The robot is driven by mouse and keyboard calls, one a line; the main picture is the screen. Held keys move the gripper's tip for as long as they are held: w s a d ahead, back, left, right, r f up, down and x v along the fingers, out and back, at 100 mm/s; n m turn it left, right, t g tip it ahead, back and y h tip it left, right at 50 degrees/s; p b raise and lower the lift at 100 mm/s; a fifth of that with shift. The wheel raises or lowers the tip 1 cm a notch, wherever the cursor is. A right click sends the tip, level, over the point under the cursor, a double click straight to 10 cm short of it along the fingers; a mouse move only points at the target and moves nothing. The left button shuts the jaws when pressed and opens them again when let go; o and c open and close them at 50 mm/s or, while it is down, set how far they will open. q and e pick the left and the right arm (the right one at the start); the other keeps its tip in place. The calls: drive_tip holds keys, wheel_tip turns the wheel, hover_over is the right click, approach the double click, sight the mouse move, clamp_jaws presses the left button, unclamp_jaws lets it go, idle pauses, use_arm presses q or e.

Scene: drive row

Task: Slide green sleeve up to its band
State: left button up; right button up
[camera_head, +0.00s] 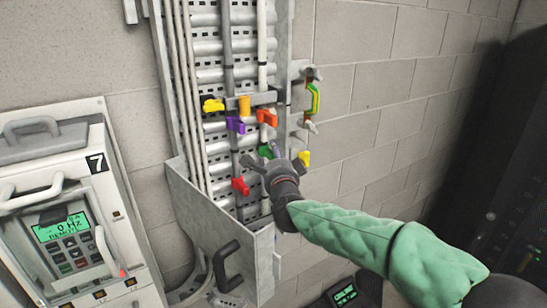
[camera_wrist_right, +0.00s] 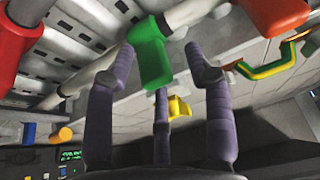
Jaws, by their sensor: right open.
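The green sleeve (camera_head: 265,151) sits on a pale vertical pipe (camera_head: 262,42), below an orange-red piece (camera_head: 266,116). My right gripper (camera_head: 276,160) is in front of it and partly covers it in the head view. In the right wrist view the green sleeve (camera_wrist_right: 151,60) lies between the spread fingertips of the open right gripper (camera_wrist_right: 160,65). I see no clear grip on it. A dark band (camera_head: 262,63) shows higher on the pipe; I cannot tell whether it is the sleeve's own. My left gripper is out of view.
A yellow piece (camera_head: 213,105), a purple piece (camera_head: 235,125) and a red piece (camera_head: 240,186) sit close by on the rack. A green-yellow handle (camera_head: 314,98) is at its right. A drive cabinet (camera_head: 130,235) stands left. A grey trough wall (camera_head: 205,225) lies below.

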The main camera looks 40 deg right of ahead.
drive_tip(key=v, duration=1.2)
idle(0.4)
